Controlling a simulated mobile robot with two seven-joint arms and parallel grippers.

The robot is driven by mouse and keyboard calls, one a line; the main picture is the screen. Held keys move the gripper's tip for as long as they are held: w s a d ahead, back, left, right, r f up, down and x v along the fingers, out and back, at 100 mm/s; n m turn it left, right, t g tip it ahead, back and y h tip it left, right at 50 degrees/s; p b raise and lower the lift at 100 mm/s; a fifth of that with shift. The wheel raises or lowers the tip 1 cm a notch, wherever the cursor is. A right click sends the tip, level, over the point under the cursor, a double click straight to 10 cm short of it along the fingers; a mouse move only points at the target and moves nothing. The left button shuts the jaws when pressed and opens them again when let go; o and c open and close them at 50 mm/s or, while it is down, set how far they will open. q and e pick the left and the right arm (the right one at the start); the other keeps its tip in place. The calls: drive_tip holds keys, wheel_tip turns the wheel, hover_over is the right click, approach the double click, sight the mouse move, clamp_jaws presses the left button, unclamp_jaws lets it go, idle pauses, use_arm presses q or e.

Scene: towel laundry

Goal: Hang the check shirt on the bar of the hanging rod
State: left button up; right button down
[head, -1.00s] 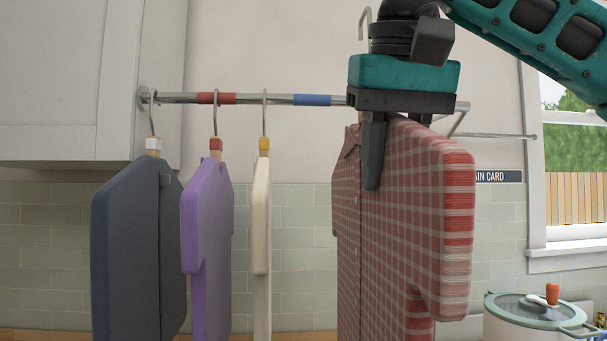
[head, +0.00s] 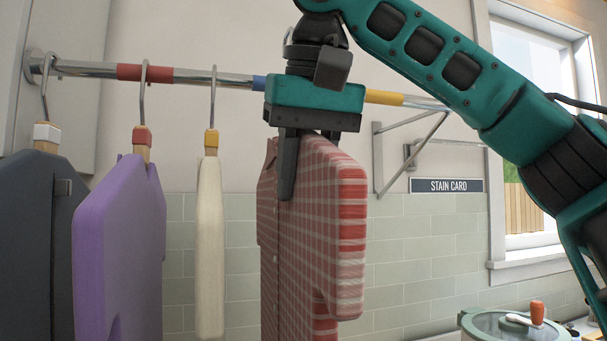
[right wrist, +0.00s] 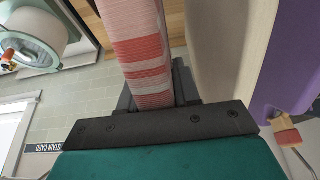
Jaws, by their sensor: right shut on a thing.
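The red-and-white check shirt (head: 310,235) hangs upright below my right gripper (head: 303,170) in the head view. The gripper is shut on the shirt's top, with one dark finger on its near side. The metal bar (head: 205,77) runs across behind the gripper, with red, blue and yellow bands. The gripper body hides part of the bar near the blue band (head: 259,83). The shirt's hanger hook is mostly hidden, so I cannot tell whether it touches the bar. In the right wrist view the check sleeve (right wrist: 143,60) lies between the fingers. My left gripper is out of view.
A dark garment (head: 28,240), a purple shirt (head: 120,240) and a cream garment (head: 210,245) hang on the bar's left part. A wall bracket (head: 408,150) and a "STAIN CARD" sign (head: 446,185) are at right. A lidded pot (head: 510,325) stands lower right.

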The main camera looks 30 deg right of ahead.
drive_tip(key=w+d+f+b, duration=0.2)
drive_tip(key=w+f, duration=0.1)
drive_tip(key=w, duration=0.4)
drive_tip(key=shift+w, duration=0.2)
idle(0.5)
idle(0.3)
drive_tip(key=c, duration=0.7)
unclamp_jaws()
